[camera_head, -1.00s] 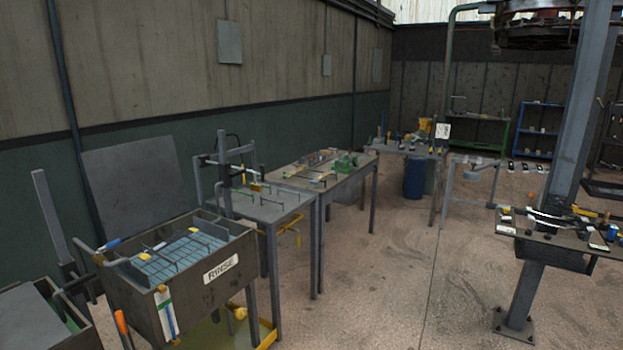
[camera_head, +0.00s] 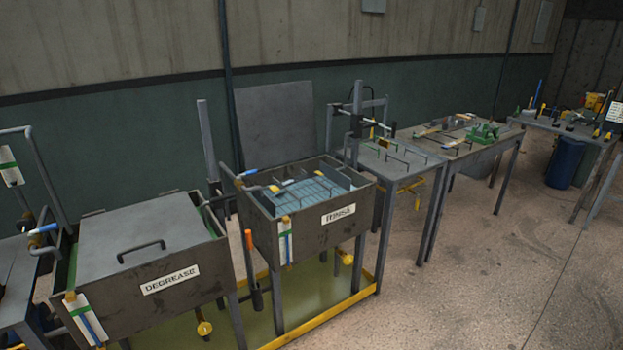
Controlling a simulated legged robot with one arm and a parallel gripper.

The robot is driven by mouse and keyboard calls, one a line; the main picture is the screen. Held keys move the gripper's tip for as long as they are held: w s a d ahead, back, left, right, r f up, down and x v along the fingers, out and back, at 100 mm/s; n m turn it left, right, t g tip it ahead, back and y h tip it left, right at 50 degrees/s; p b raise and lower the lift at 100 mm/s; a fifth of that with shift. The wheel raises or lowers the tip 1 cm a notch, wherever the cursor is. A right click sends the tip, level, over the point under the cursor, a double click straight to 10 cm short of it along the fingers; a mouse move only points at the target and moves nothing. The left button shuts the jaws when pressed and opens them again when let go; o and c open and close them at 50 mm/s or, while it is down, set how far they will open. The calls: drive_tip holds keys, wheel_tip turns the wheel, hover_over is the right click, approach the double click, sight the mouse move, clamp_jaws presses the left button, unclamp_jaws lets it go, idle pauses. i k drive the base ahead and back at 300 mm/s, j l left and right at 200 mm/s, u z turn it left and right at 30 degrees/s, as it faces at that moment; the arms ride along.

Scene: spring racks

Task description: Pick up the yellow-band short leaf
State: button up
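I cannot make out a yellow-band short leaf in this view. The tables along the wall carry small items too small to tell apart. One grey table (camera_head: 408,168) holds several dark upright hooks or racks. A workbench (camera_head: 455,150) behind it holds a green tool (camera_head: 486,132) and long thin pieces. My gripper is not in view.
A rinse tank (camera_head: 300,230) with an open lid and a closed degrease tank (camera_head: 150,250) stand along the wall on a yellow-edged tray (camera_head: 330,318). A blue barrel (camera_head: 564,162) stands at the far right. The floor (camera_head: 490,270) at right is clear.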

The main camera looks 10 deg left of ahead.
sight(287, 183)
drive_tip(key=i+j+u, duration=0.1)
drive_tip(key=u, duration=0.45)
drive_tip(key=i+u, duration=0.2)
drive_tip(key=i, duration=0.35)
drive_tip(key=i+l+u, duration=0.25)
drive_tip(key=i, duration=0.3)
drive_tip(key=i+l+u, duration=0.2)
drive_tip(key=i, duration=0.4)
drive_tip(key=i+l, duration=0.15)
drive_tip(key=i, duration=0.3)
drive_tip(key=i+l, duration=0.2)
drive_tip(key=i, duration=0.2)
